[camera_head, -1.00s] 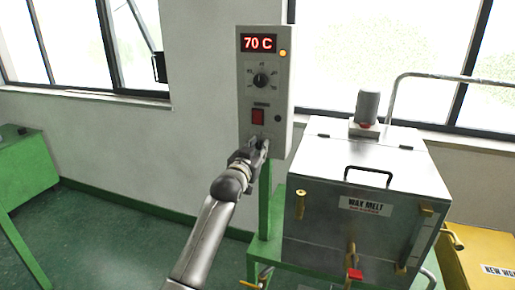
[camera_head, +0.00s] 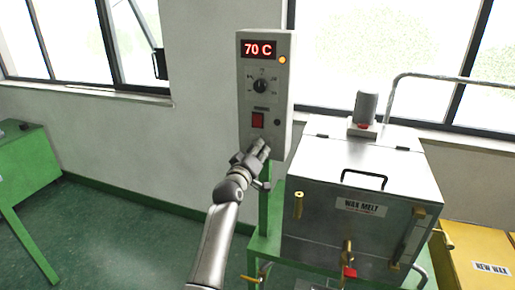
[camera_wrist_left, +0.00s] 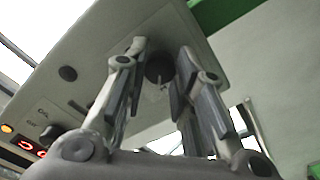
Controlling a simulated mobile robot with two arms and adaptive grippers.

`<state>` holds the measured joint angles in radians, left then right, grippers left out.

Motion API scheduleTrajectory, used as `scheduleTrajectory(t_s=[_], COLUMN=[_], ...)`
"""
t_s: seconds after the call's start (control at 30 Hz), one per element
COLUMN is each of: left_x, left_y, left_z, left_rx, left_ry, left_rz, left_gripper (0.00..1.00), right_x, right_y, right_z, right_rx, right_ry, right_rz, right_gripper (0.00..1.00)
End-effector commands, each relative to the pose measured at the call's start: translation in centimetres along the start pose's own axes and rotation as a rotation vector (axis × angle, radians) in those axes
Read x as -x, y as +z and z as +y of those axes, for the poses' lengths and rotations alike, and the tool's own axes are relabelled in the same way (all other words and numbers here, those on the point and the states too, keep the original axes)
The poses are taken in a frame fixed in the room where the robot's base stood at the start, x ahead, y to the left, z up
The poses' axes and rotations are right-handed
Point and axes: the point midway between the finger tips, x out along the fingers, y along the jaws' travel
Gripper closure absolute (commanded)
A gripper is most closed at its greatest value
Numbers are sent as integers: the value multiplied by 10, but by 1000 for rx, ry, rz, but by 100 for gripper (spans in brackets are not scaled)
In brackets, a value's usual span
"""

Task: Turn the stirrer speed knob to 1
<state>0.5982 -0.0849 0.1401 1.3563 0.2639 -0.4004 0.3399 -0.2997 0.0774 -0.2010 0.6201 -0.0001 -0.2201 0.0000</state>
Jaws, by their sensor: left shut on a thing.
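A small dark knob (camera_wrist_left: 158,68), which I take as the stirrer speed knob, sits near the box's lower end between my left fingers. My left gripper (camera_head: 262,150) is shut on this knob and hides it in the head view; it also shows in the left wrist view (camera_wrist_left: 158,85). The knob's pointer and marks cannot be read. My right gripper is not in view.
The metal wax melt tank (camera_head: 350,190) stands close to the right on a green frame (camera_head: 264,215). Open floor lies to the left.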

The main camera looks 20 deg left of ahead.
Motion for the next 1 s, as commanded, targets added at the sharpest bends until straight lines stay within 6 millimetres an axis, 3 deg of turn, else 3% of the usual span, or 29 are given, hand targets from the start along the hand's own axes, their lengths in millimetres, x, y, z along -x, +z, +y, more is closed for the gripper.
scheduleTrajectory(t_s=[0.4, 0.9, 0.93, 1.0], left_x=[0, 0, 0, 0], left_y=[1, 2, 2, 2], left_z=[0, -1, -1, -1], left_rx=[165, 183, 183, 182], left_ry=[-1, -1, -1, -1], left_rz=[-2, -3, -3, -2], left_gripper=[99, 99, 73, 64], right_x=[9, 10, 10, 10], right_y=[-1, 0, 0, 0], right_z=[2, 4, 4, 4], right_rx=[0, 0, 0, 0], right_ry=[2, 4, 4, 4], right_rz=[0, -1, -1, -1], right_gripper=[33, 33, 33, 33])
